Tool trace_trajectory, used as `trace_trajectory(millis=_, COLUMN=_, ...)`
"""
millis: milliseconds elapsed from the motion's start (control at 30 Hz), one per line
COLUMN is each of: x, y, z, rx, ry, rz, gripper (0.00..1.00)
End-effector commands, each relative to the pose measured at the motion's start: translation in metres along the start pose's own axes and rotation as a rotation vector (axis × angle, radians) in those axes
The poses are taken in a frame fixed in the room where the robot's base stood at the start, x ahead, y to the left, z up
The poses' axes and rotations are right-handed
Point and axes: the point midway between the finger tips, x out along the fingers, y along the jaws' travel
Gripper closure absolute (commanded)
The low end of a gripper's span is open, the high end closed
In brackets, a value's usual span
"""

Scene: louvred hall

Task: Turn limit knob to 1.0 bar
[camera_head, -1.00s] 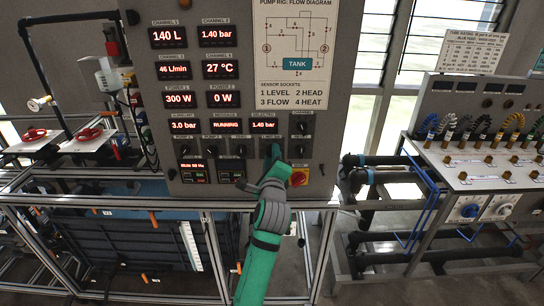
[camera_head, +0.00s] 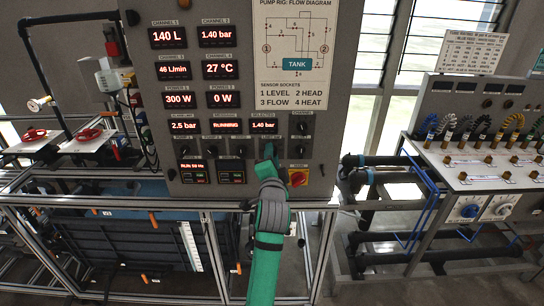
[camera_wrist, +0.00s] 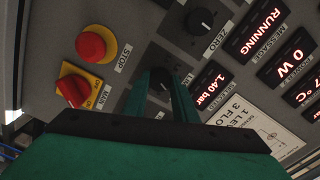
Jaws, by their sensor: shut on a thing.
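My gripper (camera_head: 268,152) is at the lower part of the grey panel (camera_head: 338,20), in the row of dark knobs. In the wrist view its two green fingers (camera_wrist: 160,84) are shut on a dark knob (camera_wrist: 160,90), mostly hidden between them. Its label cannot be read; I take it to be the limit knob. The display at the left end of the lower row (camera_head: 183,126), with a small label that seems to read limit, shows 2.5 bar. The selected display (camera_head: 263,125) above the gripper shows 1.40 bar.
A red knob on a yellow plate, the main switch (camera_head: 299,178), sits right of my gripper. A red stop button (camera_wrist: 95,45) and the zero knob (camera_wrist: 200,21) are near the fingers. Other knobs (camera_head: 240,151) stand to the left. A hose bench (camera_head: 480,145) is at right.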

Motion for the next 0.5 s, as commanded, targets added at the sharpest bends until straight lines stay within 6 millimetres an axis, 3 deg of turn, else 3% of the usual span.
trace_trajectory(millis=500, x=-0.0001, y=0.0015, z=0.0001, rx=-0.492, ry=-0.001, rz=0.004, gripper=0.97)
